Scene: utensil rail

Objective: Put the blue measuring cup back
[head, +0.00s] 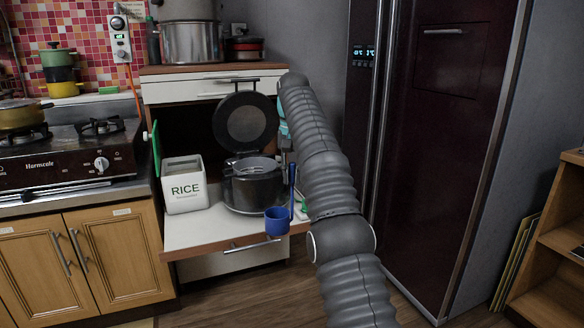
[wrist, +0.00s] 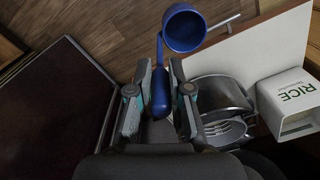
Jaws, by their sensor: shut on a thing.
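The blue measuring cup (head: 278,221) hangs in the air in front of the pull-out shelf's right part, with its long handle rising at its right. In the wrist view the cup (wrist: 184,28) is at the top, with its round opening visible. My gripper (wrist: 160,75) is shut on the thick end of the handle, which lies between the two fingers. In the head view my arm hides most of the gripper, and only a teal and grey part shows beside the cooker lid.
A rice cooker (head: 252,190) with its lid up stands on the pull-out shelf (head: 205,232), right of a white RICE container (head: 184,188). A dark fridge (head: 430,130) stands close on the right. A stove (head: 70,150) is at the left.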

